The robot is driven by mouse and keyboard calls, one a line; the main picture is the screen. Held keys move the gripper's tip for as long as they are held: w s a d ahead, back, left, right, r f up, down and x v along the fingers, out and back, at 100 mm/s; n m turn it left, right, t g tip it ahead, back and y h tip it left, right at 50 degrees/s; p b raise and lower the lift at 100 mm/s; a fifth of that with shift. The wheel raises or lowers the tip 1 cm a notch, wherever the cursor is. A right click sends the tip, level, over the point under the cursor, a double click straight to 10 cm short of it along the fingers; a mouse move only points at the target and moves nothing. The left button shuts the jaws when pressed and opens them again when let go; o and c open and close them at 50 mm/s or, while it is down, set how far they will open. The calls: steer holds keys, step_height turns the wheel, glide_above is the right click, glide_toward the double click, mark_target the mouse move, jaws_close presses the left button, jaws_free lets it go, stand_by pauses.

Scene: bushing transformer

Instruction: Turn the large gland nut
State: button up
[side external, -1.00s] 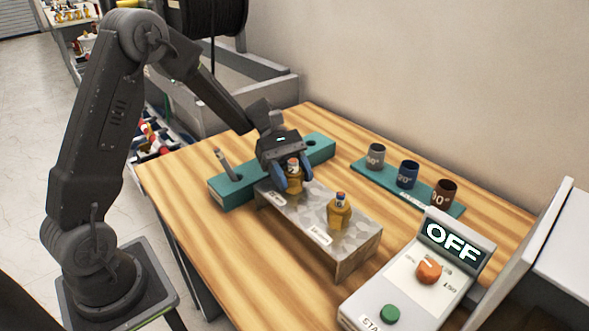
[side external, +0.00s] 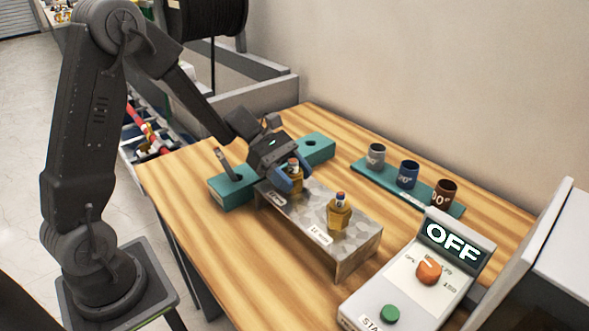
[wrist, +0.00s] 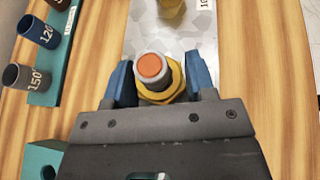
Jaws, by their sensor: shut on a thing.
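A brass gland nut (side external: 297,183) with a grey collar and orange-red top stands upright at the far left end of the grey speckled block (side external: 352,262). My gripper (side external: 290,181) has its blue fingers shut on this nut, one on each side. In the wrist view, the gripper (wrist: 162,82) spans the yellow nut (wrist: 178,76), with its orange top between the fingers. I cannot tell from the blurred labels which nut is the large one.
A teal holder (side external: 232,190) with holes and a grey upright piece lies behind the block. A teal rack (side external: 428,206) holds grey, blue and brown cups. A control box (side external: 405,290) reading OFF stands at the front right. Wood table is clear between block and rack.

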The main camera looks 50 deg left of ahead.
mark_target(285, 169)
stand_by(0.3)
steer(key=shift+n+t, duration=0.9)
steer(key=shift+t, duration=0.1)
steer(key=o, duration=1.4)
steer(key=shift+v, duration=3.05)
steer(key=shift+d, duration=0.1)
steer(key=shift+r, duration=0.1)
